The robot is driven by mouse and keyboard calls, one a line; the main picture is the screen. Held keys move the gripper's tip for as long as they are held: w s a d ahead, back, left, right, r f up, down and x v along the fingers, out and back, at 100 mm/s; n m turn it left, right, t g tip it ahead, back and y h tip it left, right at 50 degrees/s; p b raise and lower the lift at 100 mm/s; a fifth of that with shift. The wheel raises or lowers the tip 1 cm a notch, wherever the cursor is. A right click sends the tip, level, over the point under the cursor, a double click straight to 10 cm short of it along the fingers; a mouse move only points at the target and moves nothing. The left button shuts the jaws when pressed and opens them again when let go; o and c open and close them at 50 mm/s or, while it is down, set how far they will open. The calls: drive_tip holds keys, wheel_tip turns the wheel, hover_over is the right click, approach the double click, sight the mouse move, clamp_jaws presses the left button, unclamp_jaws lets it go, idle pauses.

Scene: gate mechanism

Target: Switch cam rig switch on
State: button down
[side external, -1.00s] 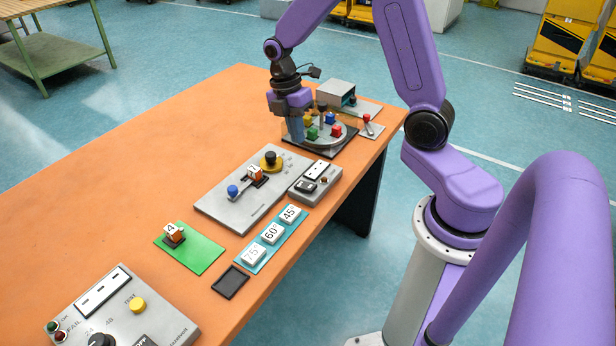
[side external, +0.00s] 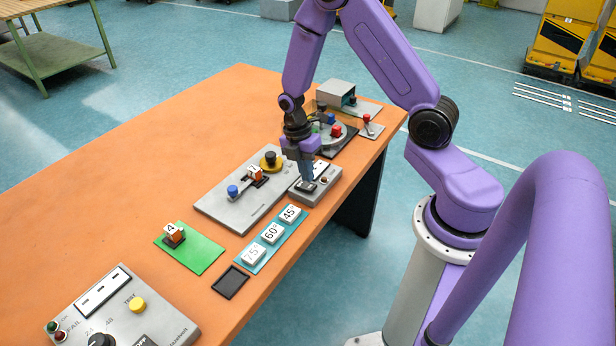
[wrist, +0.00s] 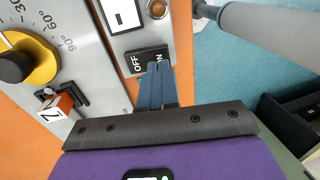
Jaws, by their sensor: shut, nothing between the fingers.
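The cam rig switch is a black rocker (wrist: 137,60) marked OFF on its left end and ON on its right in the wrist view. It sits on a small grey box (side external: 325,187) with a white display (wrist: 120,14) and a brown-red round lamp (wrist: 157,9). My gripper (wrist: 156,68) is shut and empty. Its fingertips are over the ON end of the rocker and hide part of it. They look to be at or just above it; contact cannot be told. In the side view my gripper (side external: 308,181) points down at this box.
Left of the switch box is a grey plate (side external: 225,205) with a blue knob, a yellow dial (wrist: 38,62) and a block marked 7 (wrist: 56,107). A turntable (side external: 345,140) with coloured blocks stands behind. Tiles marked 75, 60 and 45 (side external: 271,234) lie in front.

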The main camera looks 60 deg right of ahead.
drive_tip(key=shift+x, duration=0.95)
